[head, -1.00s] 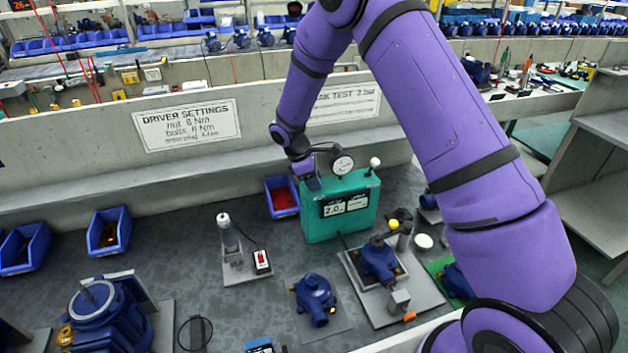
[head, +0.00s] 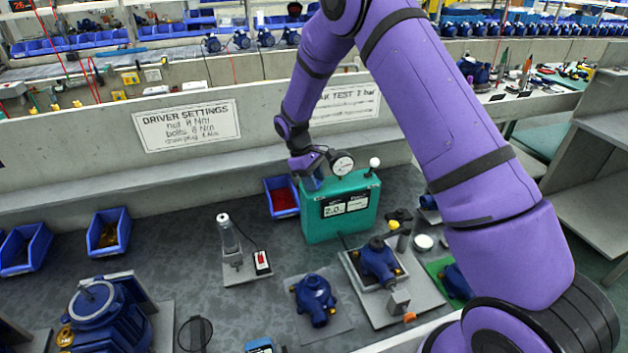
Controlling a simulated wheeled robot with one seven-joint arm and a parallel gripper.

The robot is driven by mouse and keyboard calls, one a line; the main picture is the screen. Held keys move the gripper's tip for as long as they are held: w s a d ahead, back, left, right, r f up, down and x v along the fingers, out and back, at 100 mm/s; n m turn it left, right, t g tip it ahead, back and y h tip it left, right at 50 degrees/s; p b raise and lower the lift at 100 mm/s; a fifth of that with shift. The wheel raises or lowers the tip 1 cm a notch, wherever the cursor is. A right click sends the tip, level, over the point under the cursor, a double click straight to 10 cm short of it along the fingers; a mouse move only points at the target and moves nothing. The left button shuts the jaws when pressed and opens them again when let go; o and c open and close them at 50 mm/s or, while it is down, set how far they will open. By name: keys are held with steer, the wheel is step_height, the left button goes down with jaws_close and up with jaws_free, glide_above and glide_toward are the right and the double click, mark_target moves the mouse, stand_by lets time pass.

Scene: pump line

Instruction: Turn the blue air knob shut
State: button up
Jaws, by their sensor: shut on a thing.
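The green leak-test box (head: 340,212) stands on the bench with a 2.0 readout on its front. The blue air knob (head: 312,184) is on its top left, mostly covered by my gripper. My gripper (head: 311,178) points down from the purple arm and is shut around the knob. The fingertips are small and partly hidden, and how far the knob is turned cannot be told. A round white dial gauge (head: 341,163) stands on the box just right of my gripper.
A white-tipped lever (head: 374,163) stands on the box's right end. A blue bin with red contents (head: 283,196) is close on the left. A blue pump on a plate (head: 378,262) and another blue pump (head: 314,297) stand in front. A concrete ledge (head: 220,165) runs behind.

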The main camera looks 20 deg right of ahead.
steer(key=o, duration=0.9)
steer(key=v, duration=1)
steer(key=shift+w+a+r, duration=0.1)
steer(key=shift+a+r, duration=0.05)
steer(key=shift+r, duration=0.2)
